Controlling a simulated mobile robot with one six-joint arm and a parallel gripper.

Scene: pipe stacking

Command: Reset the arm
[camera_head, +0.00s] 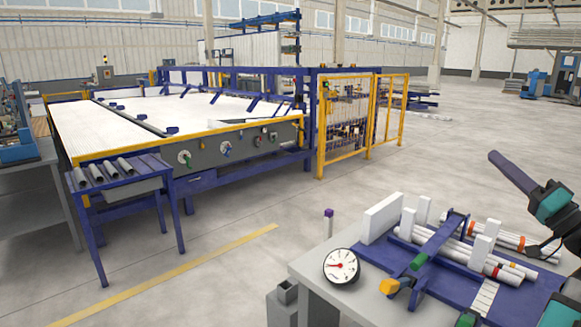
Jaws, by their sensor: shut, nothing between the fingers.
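My arm shows at the right edge, with a purple link and teal joints. The small dark end at its lower side looks like my gripper (535,250). It is shut and empty, above the right part of the blue pipe fixture (455,290). White pipes (445,245) with red and orange bands lie in the fixture between upright white blocks. A blue bar with a green part crosses over them. More pipes (497,234) lie behind, close to my gripper; I cannot tell whether it touches them. Part of my arm is cut off by the picture edge.
The fixture stands on a grey table (310,270) with a round dial gauge (341,266) at its left. A roller stand (118,172) and a large blue machine (235,150) with a yellow fence (343,130) stand beyond. The floor between is clear.

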